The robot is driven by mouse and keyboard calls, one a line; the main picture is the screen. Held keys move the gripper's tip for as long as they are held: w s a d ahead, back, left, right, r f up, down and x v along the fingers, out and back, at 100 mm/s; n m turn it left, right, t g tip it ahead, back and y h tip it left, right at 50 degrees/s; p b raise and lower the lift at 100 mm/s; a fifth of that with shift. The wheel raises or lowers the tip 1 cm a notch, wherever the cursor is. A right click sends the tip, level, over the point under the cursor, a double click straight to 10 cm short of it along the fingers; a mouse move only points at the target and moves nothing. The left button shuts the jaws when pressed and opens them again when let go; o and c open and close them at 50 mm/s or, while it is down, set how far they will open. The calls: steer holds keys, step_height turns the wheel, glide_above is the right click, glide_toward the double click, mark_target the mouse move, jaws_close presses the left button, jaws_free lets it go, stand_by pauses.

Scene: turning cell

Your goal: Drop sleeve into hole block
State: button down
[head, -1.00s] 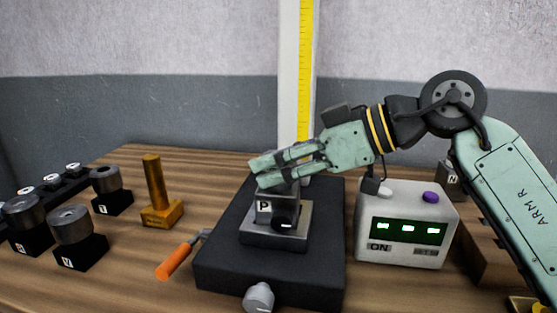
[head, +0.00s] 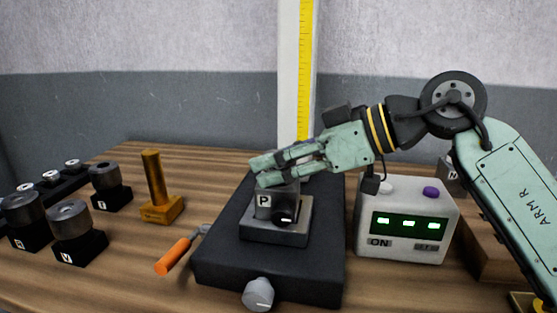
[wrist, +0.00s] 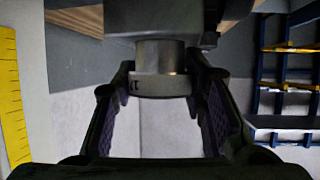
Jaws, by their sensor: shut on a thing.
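The sleeve (wrist: 161,87) is a pale metal ring with dark lettering, held between the two fingers in the wrist view. A narrower shiny cylinder (wrist: 161,56) continues from it to a grey body at the top of that view. My gripper (head: 265,170) is shut on the sleeve, right over the hole block (head: 263,205). The block is grey, has a P label and a dark knob, and sits on a grey plate on a black base (head: 270,272). The fingers hide the block's top and the sleeve in the head view. I cannot tell how deep the sleeve sits.
A white control box (head: 402,251) with green displays is at the right. A yellow scale (head: 304,60) rises behind.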

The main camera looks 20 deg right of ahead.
steer(key=shift+f, duration=0.35)
steer(key=shift+s+a+f+b, duration=0.1)
steer(key=shift+s+f+b, duration=0.05)
steer(key=shift+f+b, duration=0.35)
steer(key=shift+f, duration=0.2)
steer(key=c, duration=0.9)
jaws_free()
steer(key=shift+a, duration=0.1)
steer(key=shift+s, duration=0.1)
steer(key=v, duration=0.3)
steer(key=r+v, duration=0.1)
steer(key=v, duration=0.3)
steer(key=shift+r, duration=0.2)
steer(key=shift+s+d+r, duration=0.25)
steer(key=shift+d+r, duration=0.05)
